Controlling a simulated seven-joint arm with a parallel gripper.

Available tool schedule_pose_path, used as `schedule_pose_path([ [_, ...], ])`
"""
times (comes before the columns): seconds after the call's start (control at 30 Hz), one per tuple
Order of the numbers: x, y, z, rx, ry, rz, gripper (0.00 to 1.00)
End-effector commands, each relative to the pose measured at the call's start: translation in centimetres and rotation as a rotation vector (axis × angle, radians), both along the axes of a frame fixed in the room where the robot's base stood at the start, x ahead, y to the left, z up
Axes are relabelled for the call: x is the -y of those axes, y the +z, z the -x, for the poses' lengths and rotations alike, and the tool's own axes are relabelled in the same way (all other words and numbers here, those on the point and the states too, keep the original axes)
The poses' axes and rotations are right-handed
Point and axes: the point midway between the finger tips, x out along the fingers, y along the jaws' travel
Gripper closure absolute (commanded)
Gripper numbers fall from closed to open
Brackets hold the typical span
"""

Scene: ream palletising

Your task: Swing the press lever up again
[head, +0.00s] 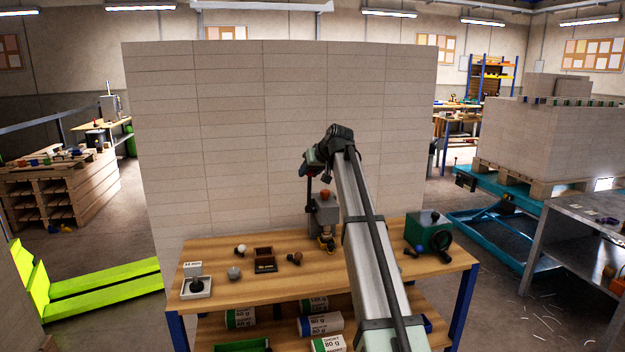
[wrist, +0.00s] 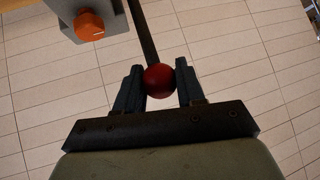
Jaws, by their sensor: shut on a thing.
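The press (head: 325,213) is a grey block on a post, standing at the back middle of the wooden bench. It carries an orange knob (wrist: 89,26), which shows at the upper left of the wrist view. The lever (wrist: 146,32) is a thin dark rod that ends in a red ball (wrist: 159,81). My gripper (wrist: 160,82) is shut on this red ball, with one finger on each side. In the head view my gripper (head: 312,172) is above and slightly left of the press; its fingers are small and dark there.
The bench (head: 213,260) also holds a green box with a crank (head: 428,232), a small wooden box (head: 264,259), a white tray (head: 197,288) and small knobs. A tall wall of pale stacked reams (head: 230,130) stands behind. Wrapped reams lie on the lower shelf.

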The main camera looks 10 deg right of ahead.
Motion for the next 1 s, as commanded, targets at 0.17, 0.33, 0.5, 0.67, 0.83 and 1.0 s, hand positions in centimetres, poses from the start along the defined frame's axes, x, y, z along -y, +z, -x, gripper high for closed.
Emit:
schedule_pose_path([
  [0.17,0.1,0.7,-3.4,-0.156,0.000,-0.002,1.00],
  [0.33,0.0,0.3,-5.3,-0.287,0.000,-0.001,1.00],
  [0.5,0.0,-0.2,-6.4,-0.376,0.000,-0.002,1.00],
  [0.67,0.0,-0.6,-7.1,-0.370,0.000,-0.002,1.00],
  [0.83,-0.1,-0.7,-7.6,-0.367,0.000,-0.002,1.00],
  [1.0,-0.1,-0.8,-7.8,-0.366,0.001,-0.002,1.00],
])
